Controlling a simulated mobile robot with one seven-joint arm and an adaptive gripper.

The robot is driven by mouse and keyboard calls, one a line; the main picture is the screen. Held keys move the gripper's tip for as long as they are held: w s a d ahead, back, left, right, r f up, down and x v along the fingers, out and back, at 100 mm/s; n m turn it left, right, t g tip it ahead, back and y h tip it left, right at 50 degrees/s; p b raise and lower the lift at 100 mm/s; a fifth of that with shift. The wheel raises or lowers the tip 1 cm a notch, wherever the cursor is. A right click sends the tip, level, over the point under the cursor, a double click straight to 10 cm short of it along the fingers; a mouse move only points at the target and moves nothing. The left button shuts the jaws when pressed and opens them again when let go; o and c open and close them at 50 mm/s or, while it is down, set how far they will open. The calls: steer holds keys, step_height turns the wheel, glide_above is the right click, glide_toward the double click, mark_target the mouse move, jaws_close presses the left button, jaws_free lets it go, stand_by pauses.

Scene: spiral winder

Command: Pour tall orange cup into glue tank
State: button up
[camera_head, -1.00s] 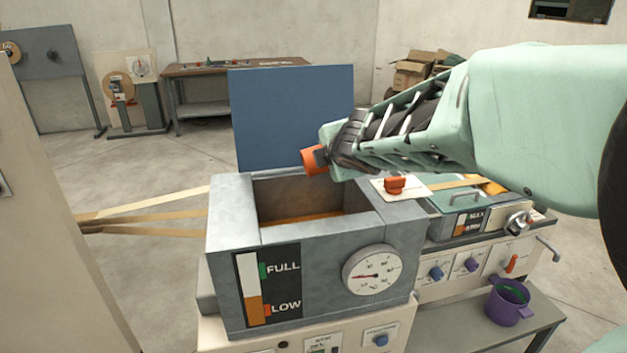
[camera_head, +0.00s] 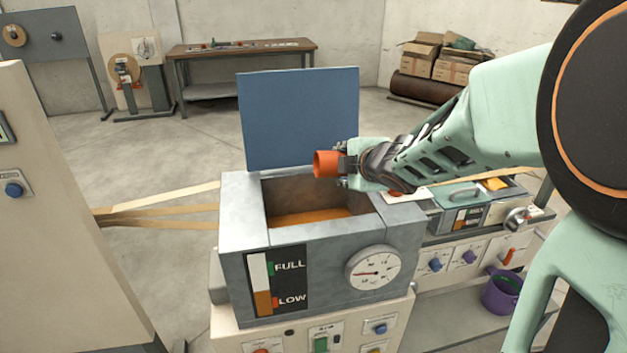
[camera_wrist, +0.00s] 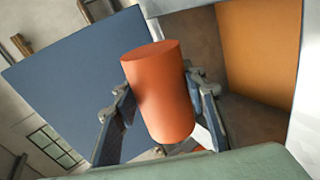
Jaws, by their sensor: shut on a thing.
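The tall orange cup (camera_head: 326,164) is held on its side over the back of the glue tank, with one end toward the left in the head view. The wrist view shows the cup (camera_wrist: 160,95) between both fingers. My gripper (camera_head: 347,167) is shut on it. The glue tank (camera_head: 238,228) is a grey box with its blue lid (camera_head: 300,118) raised behind it. Orange glue (camera_head: 308,216) lies low inside. The level strip (camera_head: 262,285) shows orange near LOW. I cannot see any liquid stream or the cup's contents.
A dial gauge (camera_head: 373,268) is on the tank's front. A smaller lidded unit (camera_head: 470,205) stands to the right, close under my arm. Tan strips (camera_head: 160,209) run in from the left.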

stand_by(0.3)
steer(key=shift+d+r+p, duration=0.1)
steer(key=shift+r+p, duration=0.2)
steer(key=shift+p, duration=0.65)
steer(key=m+p, duration=0.1)
steer(key=p, duration=0.1)
steer(key=y+p, duration=0.1)
steer(key=p, duration=0.1)
steer(key=shift+d+r+m+y+p, duration=0.25)
steer(key=shift+r+m+y+p, duration=0.05)
steer(key=shift+r+m+p, duration=0.1)
steer(key=shift+w+m+y+p, duration=0.1)
steer(key=shift+m+y+p, duration=0.2)
steer(key=shift+y+p, duration=0.15)
steer(key=shift+f, duration=0.15)
